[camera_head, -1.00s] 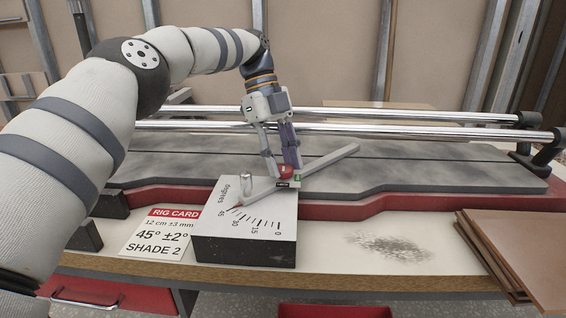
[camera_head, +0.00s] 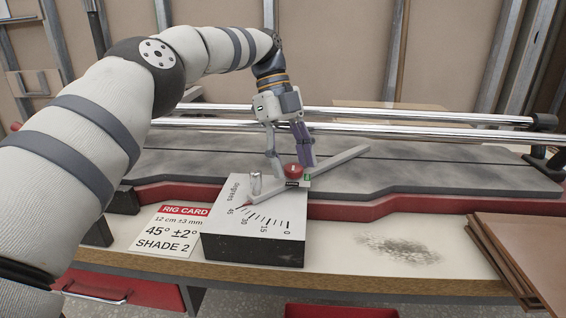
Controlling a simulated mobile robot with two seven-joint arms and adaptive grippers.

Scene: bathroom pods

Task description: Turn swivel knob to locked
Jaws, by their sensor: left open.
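The red swivel knob (camera_head: 294,170) sits on the pale angle fence (camera_head: 335,163), at the back edge of the degree-marked block (camera_head: 262,210). A black label (camera_head: 292,183) lies in front of the knob and a small green label (camera_head: 307,177) to its right; their text is too small to read. The fence's red pointer is near the 45 mark. My left gripper (camera_head: 292,163) is open just above and around the knob, one finger to its left, the purple-grey finger behind and to its right. I cannot tell whether either finger touches it. My right gripper is out of view.
Two chrome rails (camera_head: 420,117) run behind the grey bed. A rig card (camera_head: 172,232) reads 45° ±2°. Brown tiles (camera_head: 520,250) are stacked at right; dust (camera_head: 400,247) lies on the bench.

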